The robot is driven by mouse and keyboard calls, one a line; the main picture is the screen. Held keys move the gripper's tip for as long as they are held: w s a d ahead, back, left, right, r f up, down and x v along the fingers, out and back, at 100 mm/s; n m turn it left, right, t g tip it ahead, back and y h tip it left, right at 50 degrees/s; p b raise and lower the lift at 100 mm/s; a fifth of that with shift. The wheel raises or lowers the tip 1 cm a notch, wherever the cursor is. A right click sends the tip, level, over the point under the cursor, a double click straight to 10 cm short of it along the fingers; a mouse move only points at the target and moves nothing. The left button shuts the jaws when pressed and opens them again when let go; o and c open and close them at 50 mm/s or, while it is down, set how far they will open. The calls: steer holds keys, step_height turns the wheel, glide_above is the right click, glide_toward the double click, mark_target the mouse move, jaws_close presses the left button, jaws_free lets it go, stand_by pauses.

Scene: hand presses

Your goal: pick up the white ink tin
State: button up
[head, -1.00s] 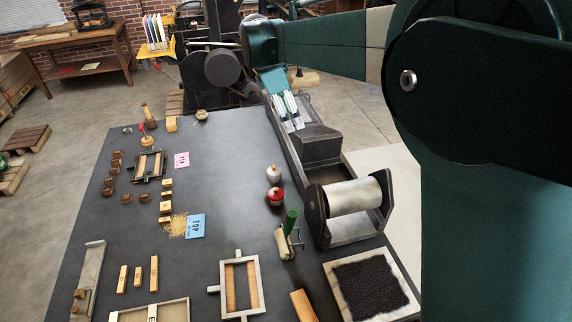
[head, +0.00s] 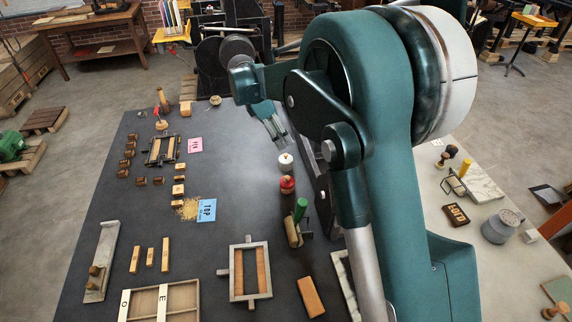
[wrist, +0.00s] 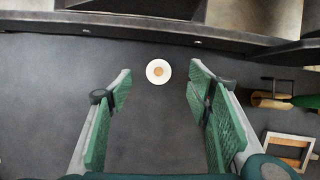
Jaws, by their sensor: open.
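The white ink tin (head: 286,163) stands upright on the dark table, with a small knob on its lid. The red ink tin (head: 287,185) stands just in front of it. My gripper (head: 277,134) is open and empty, behind and slightly left of the white tin in the head view. In the wrist view the white tin (wrist: 158,71) shows from above as a white disc with a tan knob. It lies ahead, between the lines of the two open green fingers (wrist: 158,88), and nothing is gripped. I cannot see the red tin in the wrist view.
A green-handled roller (head: 297,224) stands in front of the tins. A wooden frame (head: 237,272) and a wood block (head: 311,296) lie nearer. My arm hides much of the table's right side. The table left of the tins is clear up to the blue card (head: 207,210).

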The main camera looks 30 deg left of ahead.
glide_above(286, 158)
steer(key=s+a, duration=0.2)
steer(key=f, duration=0.7)
steer(key=shift+w+d, duration=0.15)
steer(key=shift+w, duration=0.1)
steer(key=shift+x, duration=1.3)
steer(key=shift+a+x, duration=0.15)
steer(key=shift+x, duration=1.15)
steer(key=shift+a+x, duration=0.1)
steer(key=shift+x, duration=1.15)
steer(key=shift+s+f, duration=0.15)
